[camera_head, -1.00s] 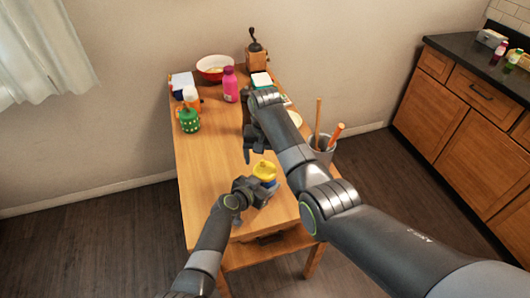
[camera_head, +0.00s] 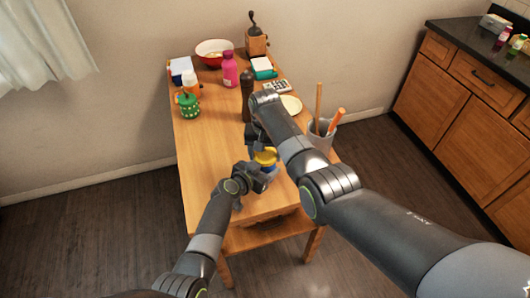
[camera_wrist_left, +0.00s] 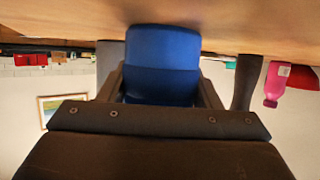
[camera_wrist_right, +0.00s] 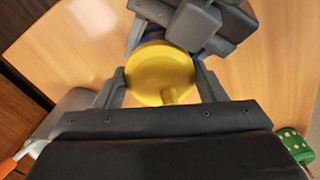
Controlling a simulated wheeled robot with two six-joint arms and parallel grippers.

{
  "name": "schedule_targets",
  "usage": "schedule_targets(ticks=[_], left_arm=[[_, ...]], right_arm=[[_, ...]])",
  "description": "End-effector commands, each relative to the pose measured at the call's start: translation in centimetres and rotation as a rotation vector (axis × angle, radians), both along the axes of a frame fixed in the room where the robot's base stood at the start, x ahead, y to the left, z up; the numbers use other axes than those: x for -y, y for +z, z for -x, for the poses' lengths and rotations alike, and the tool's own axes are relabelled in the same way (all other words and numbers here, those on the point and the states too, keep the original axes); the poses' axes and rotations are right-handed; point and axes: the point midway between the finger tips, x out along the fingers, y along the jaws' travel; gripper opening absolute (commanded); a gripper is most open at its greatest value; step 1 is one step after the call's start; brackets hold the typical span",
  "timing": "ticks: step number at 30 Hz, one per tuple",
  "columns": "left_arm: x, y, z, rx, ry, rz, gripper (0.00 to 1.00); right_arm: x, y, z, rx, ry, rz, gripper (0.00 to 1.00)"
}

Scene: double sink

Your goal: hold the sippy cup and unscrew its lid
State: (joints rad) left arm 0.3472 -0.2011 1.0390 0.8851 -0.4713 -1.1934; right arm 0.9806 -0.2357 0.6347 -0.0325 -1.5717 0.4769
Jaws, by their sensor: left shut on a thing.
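The sippy cup has a yellow lid (camera_head: 264,156) and a blue body (camera_wrist_left: 163,65), and stands near the front of the wooden table. My left gripper (camera_head: 258,174) is shut on the blue body from the side; in the left wrist view its fingers lie on both sides of it. My right gripper (camera_head: 260,143) is above the cup. In the right wrist view its open fingers (camera_wrist_right: 160,80) lie on either side of the round yellow lid (camera_wrist_right: 155,70), close to its rim. The short spout on the lid points toward my right gripper's palm. The lower cup is mostly hidden.
A dark bottle (camera_head: 247,97) stands behind my right gripper. A grey utensil holder (camera_head: 319,135) is at the table's right edge. The table's left middle is clear.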

Motion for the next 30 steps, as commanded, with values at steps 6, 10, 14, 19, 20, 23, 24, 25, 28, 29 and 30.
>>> schedule_targets(ticks=[6,10,14,19,20,23,24,25,28,29,30], left_arm=[[-0.04,-0.03,0.00,0.000,0.001,0.000,0.00],[-0.05,-0.03,0.00,0.000,0.001,0.000,0.00],[-0.05,-0.03,0.00,-0.001,0.001,-0.001,0.00],[-0.06,-0.03,0.00,-0.001,0.001,-0.001,0.00],[-0.06,-0.03,0.00,-0.001,0.001,-0.001,0.00],[-0.06,-0.03,0.00,-0.001,0.001,-0.001,0.00],[-0.06,-0.03,0.00,-0.001,0.001,-0.001,0.00],[-0.07,-0.04,0.00,-0.001,0.001,-0.001,0.00],[-0.06,-0.04,0.00,-0.001,0.001,-0.001,0.00],[-0.05,-0.04,0.01,-0.001,0.001,-0.001,0.00],[-0.03,-0.03,0.01,-0.001,0.000,-0.001,0.00]], right_arm=[[0.05,0.01,-0.02,0.000,0.044,0.001,0.36],[0.06,0.02,-0.02,0.000,0.174,0.001,0.36],[0.07,0.02,-0.02,0.000,0.271,0.001,0.36],[0.09,0.03,-0.03,0.000,0.294,0.001,0.36],[0.09,0.03,-0.03,0.000,0.293,0.001,0.36],[0.09,0.03,-0.03,0.000,0.292,0.002,0.36],[0.09,0.03,-0.03,0.000,0.292,0.002,0.66],[0.09,0.03,-0.03,0.000,0.292,0.002,0.70],[0.07,0.02,-0.02,0.000,0.291,0.001,0.83],[0.05,0.02,-0.02,0.000,0.291,0.000,0.85],[0.01,0.02,0.00,0.000,0.291,0.000,0.85]])
